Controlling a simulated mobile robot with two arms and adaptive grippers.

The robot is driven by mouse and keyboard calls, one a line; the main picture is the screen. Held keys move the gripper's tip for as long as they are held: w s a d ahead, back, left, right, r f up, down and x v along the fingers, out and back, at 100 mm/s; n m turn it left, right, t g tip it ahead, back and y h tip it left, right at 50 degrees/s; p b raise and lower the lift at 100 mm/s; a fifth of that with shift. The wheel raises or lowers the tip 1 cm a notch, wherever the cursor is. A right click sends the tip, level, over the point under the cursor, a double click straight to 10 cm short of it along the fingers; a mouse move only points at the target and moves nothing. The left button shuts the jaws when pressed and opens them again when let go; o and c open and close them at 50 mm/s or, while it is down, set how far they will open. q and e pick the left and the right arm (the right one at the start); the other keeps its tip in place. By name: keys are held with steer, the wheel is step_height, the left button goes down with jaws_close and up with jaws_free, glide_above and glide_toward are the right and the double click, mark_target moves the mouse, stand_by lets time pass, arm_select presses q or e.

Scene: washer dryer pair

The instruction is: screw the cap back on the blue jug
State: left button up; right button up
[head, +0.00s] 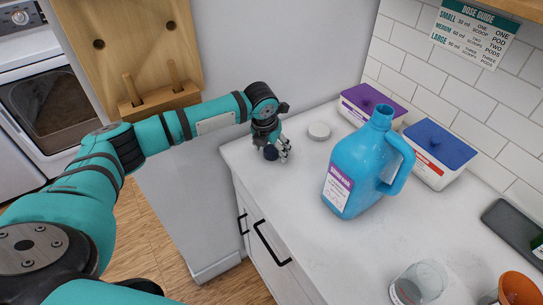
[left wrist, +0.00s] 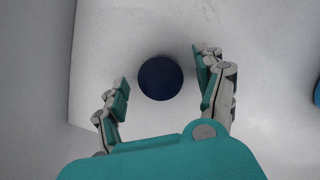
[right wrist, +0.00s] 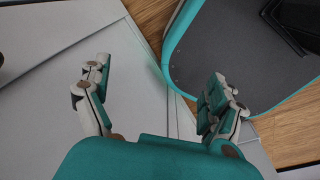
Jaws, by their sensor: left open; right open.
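The blue jug (head: 358,165) stands upright on the white counter with its handle to the right; its neck shows no dark cap. A dark blue round cap (head: 271,153) lies on the counter left of the jug, near the counter's left end. My left gripper (head: 277,149) is low over the counter at the cap. In the left wrist view the cap (left wrist: 160,78) lies between the two spread fingers, with gaps on both sides. My right gripper (right wrist: 160,68) is open and empty, away from the counter top; it is not seen in the head view.
A white round disc (head: 319,131) lies behind the cap. A purple-lidded tub (head: 372,103) and a blue-lidded tub (head: 438,152) stand behind the jug. A clear glass (head: 420,283), an orange cup (head: 518,290) and a dark flat object (head: 512,226) are at front right. Counter between cap and jug is clear.

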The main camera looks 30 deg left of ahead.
mark_target(272, 150)
arm_select(q)
steer(key=shift+r, duration=0.1)
steer(key=c, duration=0.8)
steer(key=shift+c, duration=0.3)
steer(key=shift+r, duration=0.45)
steer(key=v, duration=0.1)
steer(key=b+v, duration=0.1)
steer(key=shift+s+d+r, duration=0.15)
steer(key=shift+s+r, duration=0.1)
steer(key=shift+s, duration=0.1)
steer(key=s+d+b, duration=0.1)
steer(key=s, duration=0.3)
steer(key=s+d+r+b, duration=0.1)
steer(key=s, duration=0.4)
steer(key=s+d+b, duration=0.1)
steer(key=s, duration=0.4)
steer(key=shift+s+d+r, duration=0.2)
steer(key=shift+d+r, duration=0.15)
steer(key=shift+d, duration=0.05)
